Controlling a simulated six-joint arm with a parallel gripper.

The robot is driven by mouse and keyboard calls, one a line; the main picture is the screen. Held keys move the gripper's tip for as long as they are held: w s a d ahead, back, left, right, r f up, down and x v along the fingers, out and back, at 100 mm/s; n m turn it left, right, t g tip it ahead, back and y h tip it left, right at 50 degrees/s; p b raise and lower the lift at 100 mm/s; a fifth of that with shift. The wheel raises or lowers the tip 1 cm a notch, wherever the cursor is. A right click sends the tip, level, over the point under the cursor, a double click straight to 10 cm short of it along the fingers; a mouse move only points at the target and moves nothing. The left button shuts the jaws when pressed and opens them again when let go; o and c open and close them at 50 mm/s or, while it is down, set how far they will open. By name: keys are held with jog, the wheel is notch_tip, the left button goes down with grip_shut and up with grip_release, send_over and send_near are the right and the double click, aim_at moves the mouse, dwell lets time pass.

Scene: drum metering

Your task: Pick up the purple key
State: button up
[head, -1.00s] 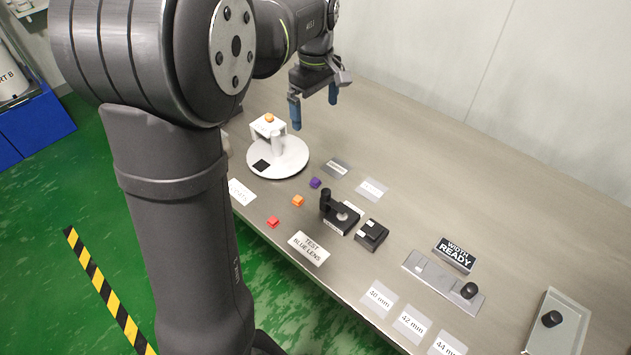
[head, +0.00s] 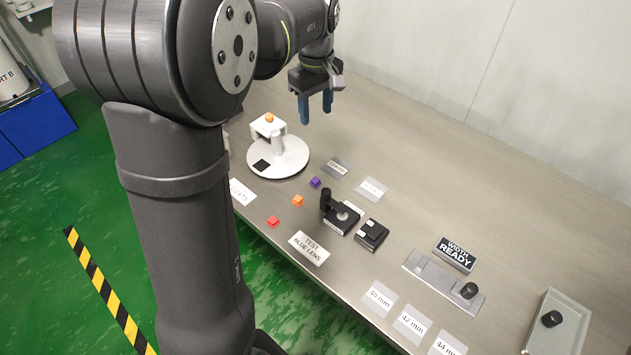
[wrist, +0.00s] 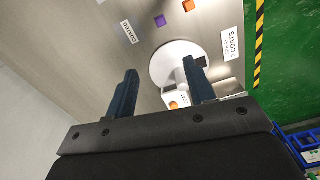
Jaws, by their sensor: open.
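The purple key (head: 315,182) is a small block lying on the table, to the right of the round white stand. It also shows in the wrist view (wrist: 160,20) near the top, beyond my fingertips. My gripper (head: 316,120) is open and empty, with blue fingers pointing down. It hangs in the air above the table, behind and above the purple key. In the wrist view the two fingers (wrist: 163,82) are spread apart and nothing is between them in grip.
The white stand (head: 290,160) with an orange piece (head: 269,118) on top is near my gripper. An orange key (head: 297,200) and a red key (head: 273,221) lie close to the purple one. A black fixture (head: 342,217) stands right of them. The back of the table is clear.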

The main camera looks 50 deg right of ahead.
jog(key=f+m, duration=0.2)
jog(key=m, duration=1.4)
send_over(316, 180)
jog(key=f, duration=1.5)
jog(key=shift+s+d+f, duration=0.15)
jog(key=shift+d+f, duration=0.15)
jog(key=shift+w+a+f, duration=0.1)
jog(key=shift+a+f, duration=0.05)
jog(key=shift+f, duration=1.2)
jog(key=shift+w+a+f, duration=0.1)
jog(key=shift+a+f, duration=0.05)
jog(key=shift+f, duration=1.15)
jog(key=shift+c, duration=0.4)
jog(key=c, duration=1)
